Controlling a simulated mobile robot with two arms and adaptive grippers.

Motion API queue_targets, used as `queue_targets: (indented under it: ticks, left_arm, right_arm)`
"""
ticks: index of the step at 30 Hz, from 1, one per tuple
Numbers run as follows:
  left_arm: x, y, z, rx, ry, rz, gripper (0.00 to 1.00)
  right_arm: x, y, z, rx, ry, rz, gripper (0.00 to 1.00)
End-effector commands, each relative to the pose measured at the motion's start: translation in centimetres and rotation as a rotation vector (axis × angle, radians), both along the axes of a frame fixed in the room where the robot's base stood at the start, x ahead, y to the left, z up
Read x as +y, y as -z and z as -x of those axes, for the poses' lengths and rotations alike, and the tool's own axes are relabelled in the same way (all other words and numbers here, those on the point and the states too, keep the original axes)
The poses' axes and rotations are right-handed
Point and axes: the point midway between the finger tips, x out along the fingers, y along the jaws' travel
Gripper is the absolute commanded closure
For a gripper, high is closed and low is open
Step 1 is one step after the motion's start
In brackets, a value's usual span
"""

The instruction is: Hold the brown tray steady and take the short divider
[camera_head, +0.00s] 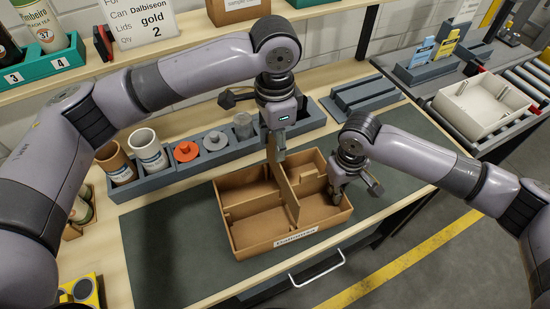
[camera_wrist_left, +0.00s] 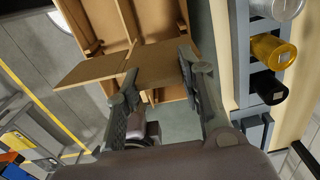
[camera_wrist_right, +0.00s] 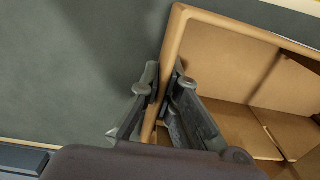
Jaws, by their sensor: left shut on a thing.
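The brown tray (camera_head: 250,240) sits on the dark mat, divided into compartments, with a long divider (camera_head: 287,195) inside. My left gripper (camera_head: 276,150) is over the tray's far side, shut on a flat brown piece that looks like the short divider (camera_wrist_left: 165,62). In the left wrist view this piece spans between the fingers, in front of the tray. Whether it is fully clear of the tray is hard to tell. My right gripper (camera_wrist_right: 165,88) has its fingers on both sides of the tray's right wall and looks shut on it; in the head view the right gripper (camera_head: 345,188) hides part of that wall.
An empty grey rack (camera_head: 362,95) is at the back right. A white bin (camera_head: 485,108) sits on rollers to the right. The mat left of the tray is clear.

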Motion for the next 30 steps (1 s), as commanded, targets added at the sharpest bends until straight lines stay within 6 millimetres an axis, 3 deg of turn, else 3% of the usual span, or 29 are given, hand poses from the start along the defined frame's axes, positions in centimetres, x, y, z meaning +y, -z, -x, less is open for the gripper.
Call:
queue_targets:
  ticks: [6, 12, 23, 30]
  left_arm:
    - [0.0, -5.5, 0.0, -0.002, 0.000, 0.000, 0.80]
    - [0.0, -8.2, 0.0, -0.001, -0.001, 0.000, 0.80]
    - [0.0, -8.9, 0.0, 0.001, 0.000, -0.001, 0.80]
    - [0.0, -8.9, 0.0, 0.000, 0.000, -0.001, 0.80]
  right_arm:
    - [0.0, 0.0, 0.0, 0.000, 0.000, 0.000, 1.00]
    - [0.0, 0.0, 0.0, 0.000, 0.000, 0.000, 1.00]
    - [0.0, 0.0, 0.0, 0.000, 0.000, 0.000, 1.00]
    - [0.0, 0.0, 0.0, 0.000, 0.000, 0.000, 0.82]
